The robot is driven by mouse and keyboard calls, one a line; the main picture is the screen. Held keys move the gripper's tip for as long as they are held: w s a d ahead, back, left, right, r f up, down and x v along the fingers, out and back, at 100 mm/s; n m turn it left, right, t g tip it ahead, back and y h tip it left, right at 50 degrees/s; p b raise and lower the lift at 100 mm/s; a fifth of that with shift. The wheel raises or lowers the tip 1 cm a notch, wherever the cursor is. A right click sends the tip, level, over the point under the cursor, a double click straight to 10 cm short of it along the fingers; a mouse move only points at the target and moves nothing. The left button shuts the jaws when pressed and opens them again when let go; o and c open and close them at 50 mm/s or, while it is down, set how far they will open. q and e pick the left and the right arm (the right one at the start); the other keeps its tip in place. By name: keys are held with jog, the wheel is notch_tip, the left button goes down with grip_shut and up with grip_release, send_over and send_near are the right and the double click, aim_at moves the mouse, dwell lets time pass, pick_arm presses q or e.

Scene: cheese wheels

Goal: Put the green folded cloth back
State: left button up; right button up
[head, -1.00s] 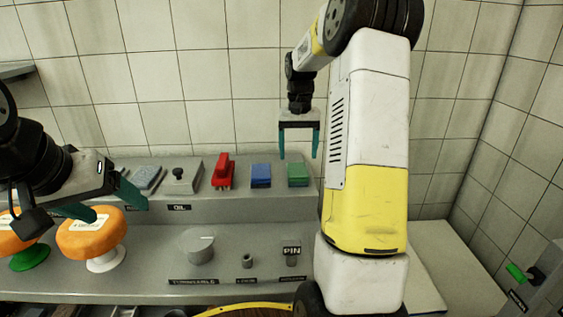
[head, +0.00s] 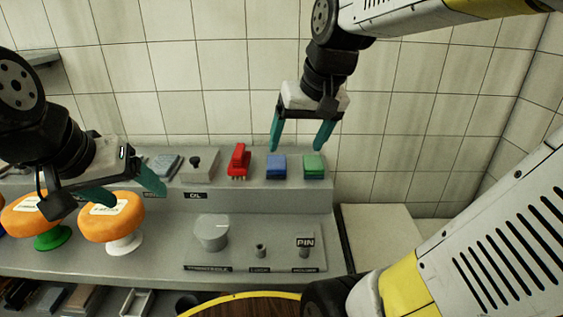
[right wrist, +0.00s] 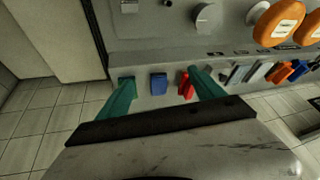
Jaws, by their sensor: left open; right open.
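The green folded cloth (head: 314,166) lies on the raised grey ledge, at the right end of a row of items. My right gripper (head: 298,146) is open and empty, with its teal fingers pointing down, above and near the green and blue blocks. In the right wrist view its fingers (right wrist: 161,82) spread around the blue block's position. The green cloth there is largely behind the left finger and hard to make out. My left gripper (head: 135,194) is open and empty at the left, close to the orange cheese wheels.
The blue folded block (head: 276,166) and a red brush-like item (head: 238,160) sit left of the green cloth. Orange cheese wheels (head: 111,217) stand on pedestals at left. A grey knob (head: 212,232) and a PIN-labelled post (head: 305,243) are on the lower counter. A pale surface (head: 380,230) is at right.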

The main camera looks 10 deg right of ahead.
jog(key=s+a+f+t, duration=0.1)
jog(key=s+a+f, duration=0.1)
jog(key=s, duration=0.4)
jog(key=shift+s+a+f+n+y, duration=0.3)
jog(key=shift+f+n+y, duration=0.05)
jog(key=shift+n+y, duration=0.05)
dwell(0.7)
